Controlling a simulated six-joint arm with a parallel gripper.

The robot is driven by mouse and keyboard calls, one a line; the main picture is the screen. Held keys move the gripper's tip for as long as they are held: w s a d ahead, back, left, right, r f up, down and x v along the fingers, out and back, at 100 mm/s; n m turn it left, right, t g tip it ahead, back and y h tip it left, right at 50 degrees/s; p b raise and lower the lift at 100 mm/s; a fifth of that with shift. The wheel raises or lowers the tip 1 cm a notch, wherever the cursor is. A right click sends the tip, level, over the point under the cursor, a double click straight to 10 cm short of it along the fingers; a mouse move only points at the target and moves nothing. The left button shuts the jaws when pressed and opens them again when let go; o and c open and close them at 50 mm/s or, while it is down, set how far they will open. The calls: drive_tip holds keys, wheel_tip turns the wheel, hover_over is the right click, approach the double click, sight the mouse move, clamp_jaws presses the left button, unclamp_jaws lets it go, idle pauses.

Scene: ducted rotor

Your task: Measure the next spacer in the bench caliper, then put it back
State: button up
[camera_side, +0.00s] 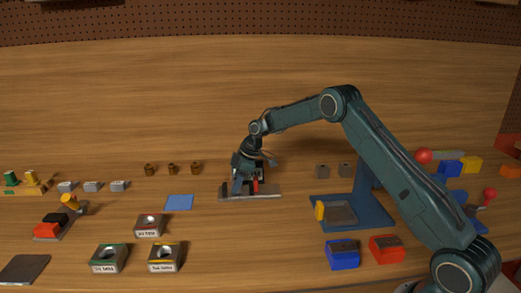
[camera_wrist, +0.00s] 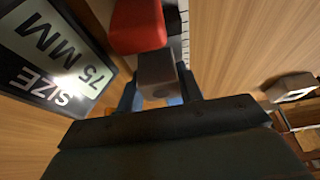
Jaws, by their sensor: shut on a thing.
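The bench caliper (camera_side: 262,196) stands mid-table in the side view, a flat grey base with a red part (camera_side: 256,186). My gripper (camera_side: 246,186) is down over it. In the wrist view my gripper (camera_wrist: 160,96) is shut on a grey block-shaped spacer (camera_wrist: 157,72). The spacer's far end is close against the caliper's red part (camera_wrist: 138,24); I cannot tell whether they touch. A tilted display panel (camera_wrist: 48,55) reads "SIZE" and "75 MM". A ruled scale (camera_wrist: 184,32) shows beside the red part. My fingers hide the spacer in the side view.
Two dark grey blocks (camera_side: 322,171) stand right of the caliper, and three brown ones (camera_side: 172,168) behind left. Labelled trays (camera_side: 149,226) stand front left. A blue stand (camera_side: 370,212) and blue (camera_side: 343,262) and red (camera_side: 386,256) boxes are right. A blue mat (camera_side: 179,202) lies left of the caliper.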

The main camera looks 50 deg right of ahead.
sight(252, 185)
drive_tip(key=shift+f, duration=0.1)
drive_tip(key=o, duration=1.1)
drive_tip(key=v, duration=1.4)
